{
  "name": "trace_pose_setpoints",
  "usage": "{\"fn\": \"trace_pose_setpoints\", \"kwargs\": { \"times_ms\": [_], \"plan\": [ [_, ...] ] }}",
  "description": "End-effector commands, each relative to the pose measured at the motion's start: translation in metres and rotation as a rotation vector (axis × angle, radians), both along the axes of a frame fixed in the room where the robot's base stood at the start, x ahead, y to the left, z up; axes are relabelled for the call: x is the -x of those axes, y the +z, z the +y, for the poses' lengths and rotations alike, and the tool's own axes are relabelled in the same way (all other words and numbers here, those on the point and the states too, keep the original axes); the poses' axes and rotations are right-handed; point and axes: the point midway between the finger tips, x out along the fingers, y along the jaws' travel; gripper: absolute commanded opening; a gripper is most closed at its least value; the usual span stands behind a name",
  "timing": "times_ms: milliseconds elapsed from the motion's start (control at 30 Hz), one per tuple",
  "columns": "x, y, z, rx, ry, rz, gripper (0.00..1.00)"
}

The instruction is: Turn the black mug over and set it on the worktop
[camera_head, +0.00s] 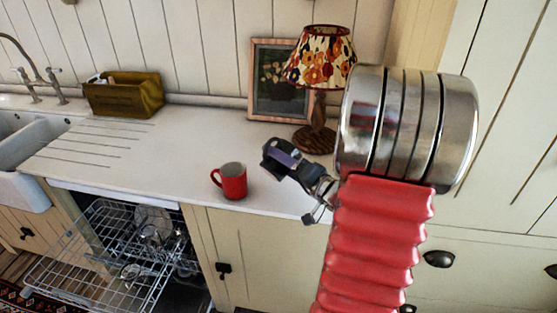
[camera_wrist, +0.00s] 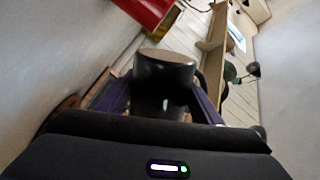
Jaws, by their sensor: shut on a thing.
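My gripper (camera_head: 283,158) is above the worktop (camera_head: 185,150), to the right of the red mug, and points left. It is shut on the black mug (camera_wrist: 165,95), which shows between the purple fingers in the wrist view. A flat, round brownish-grey end of the mug faces up in that picture; I cannot tell whether it is the base or the opening. In the head view the mug is a small dark shape, hard to separate from the fingers, so its tilt is unclear.
A red mug (camera_head: 231,181) stands near the front edge. A floral lamp (camera_head: 318,140) and a framed picture (camera_head: 268,108) stand behind my gripper. A yellow-brown caddy (camera_head: 125,97) is by the sink (camera_head: 22,165). The dishwasher rack (camera_head: 110,260) is pulled out below. Worktop left of the red mug is clear.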

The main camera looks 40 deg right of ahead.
Motion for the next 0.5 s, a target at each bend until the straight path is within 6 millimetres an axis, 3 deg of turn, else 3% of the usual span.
{"fn": "trace_pose_setpoints", "kwargs": {
  "times_ms": [500],
  "plan": [
    [-0.0001, 0.0005, -0.0002, 0.345, 0.000, -0.016, 0.24]
  ]
}}
